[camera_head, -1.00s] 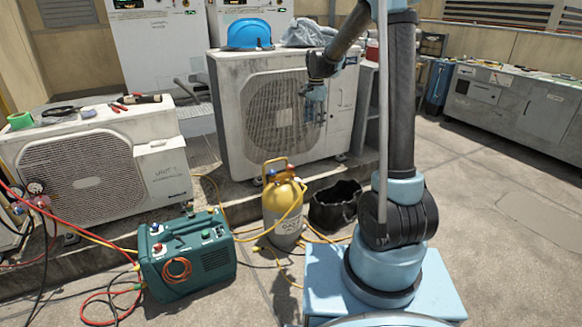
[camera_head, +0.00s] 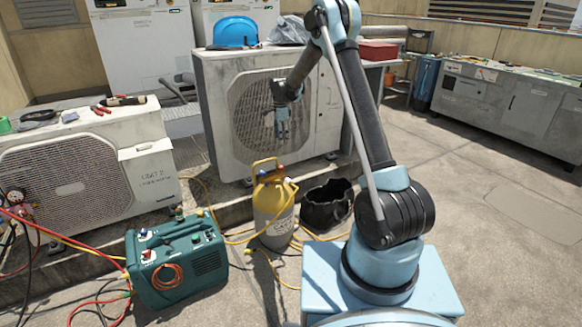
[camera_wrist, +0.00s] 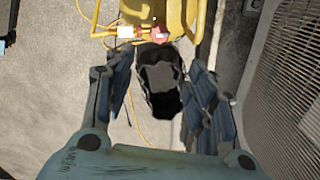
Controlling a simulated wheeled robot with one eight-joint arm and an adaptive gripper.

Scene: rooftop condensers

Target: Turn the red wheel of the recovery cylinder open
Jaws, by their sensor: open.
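The recovery cylinder (camera_head: 270,222) stands upright on the ground, grey below and yellow on top, with a yellow collar handle. A small red wheel (camera_head: 281,168) shows at its top beside a blue one (camera_head: 263,173). In the wrist view, the cylinder's yellow top (camera_wrist: 176,14) is at the upper edge, with the red wheel (camera_wrist: 160,34) just below it. My gripper (camera_head: 282,132) hangs fingers down above and slightly behind the cylinder, clear of it. Its fingers (camera_wrist: 160,98) are spread and empty.
A black open bag (camera_head: 326,205) stands right of the cylinder; it shows between my fingers. A green recovery machine (camera_head: 176,262) is at the left. A condenser unit (camera_head: 222,118) stands close behind my gripper. Yellow hoses (camera_head: 240,238) surround the cylinder. Free floor lies right.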

